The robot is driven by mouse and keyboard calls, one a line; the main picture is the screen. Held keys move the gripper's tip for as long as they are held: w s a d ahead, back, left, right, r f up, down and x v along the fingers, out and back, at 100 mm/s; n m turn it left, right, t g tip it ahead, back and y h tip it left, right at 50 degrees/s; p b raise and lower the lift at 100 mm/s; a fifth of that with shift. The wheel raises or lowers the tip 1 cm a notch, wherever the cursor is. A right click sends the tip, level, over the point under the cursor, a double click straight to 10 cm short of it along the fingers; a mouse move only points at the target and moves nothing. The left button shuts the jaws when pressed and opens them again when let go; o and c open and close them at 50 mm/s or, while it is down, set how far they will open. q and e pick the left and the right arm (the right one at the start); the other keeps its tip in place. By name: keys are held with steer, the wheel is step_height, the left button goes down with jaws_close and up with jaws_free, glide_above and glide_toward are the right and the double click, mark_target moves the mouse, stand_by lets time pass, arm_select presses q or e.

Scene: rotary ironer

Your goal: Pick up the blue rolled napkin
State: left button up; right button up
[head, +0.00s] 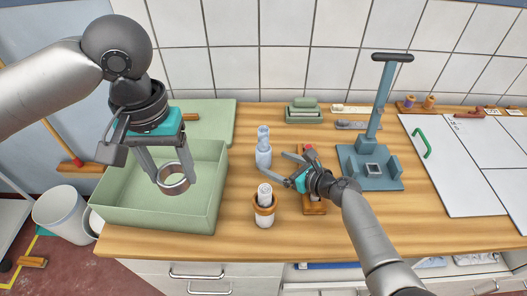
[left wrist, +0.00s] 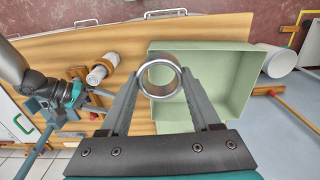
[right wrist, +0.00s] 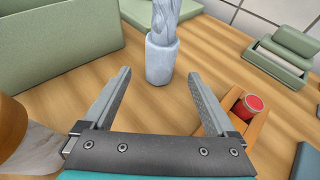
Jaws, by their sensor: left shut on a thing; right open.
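The blue rolled napkin (head: 263,148) stands upright on the wooden counter, right of the green box. In the right wrist view the napkin (right wrist: 162,50) is pale grey-blue, with a wider lower part and a gathered top. My right gripper (head: 285,167) is open and empty, low over the counter to the napkin's right. Its fingers point towards the napkin, which stands just beyond the gap between the tips. My left gripper (head: 172,176) is shut on a shiny metal ring (left wrist: 162,96), held above the green box.
The open green box (head: 150,218) fills the counter's left side. A white rolled napkin in a brown ring (head: 265,203) stands near the front. A wooden rack (head: 314,207) lies under my right wrist. A blue press stand (head: 371,183) is further right.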

mark_target(269, 159)
steer(key=shift+r+x, duration=0.25)
steer(key=shift+x, duration=1.95)
jaws_close()
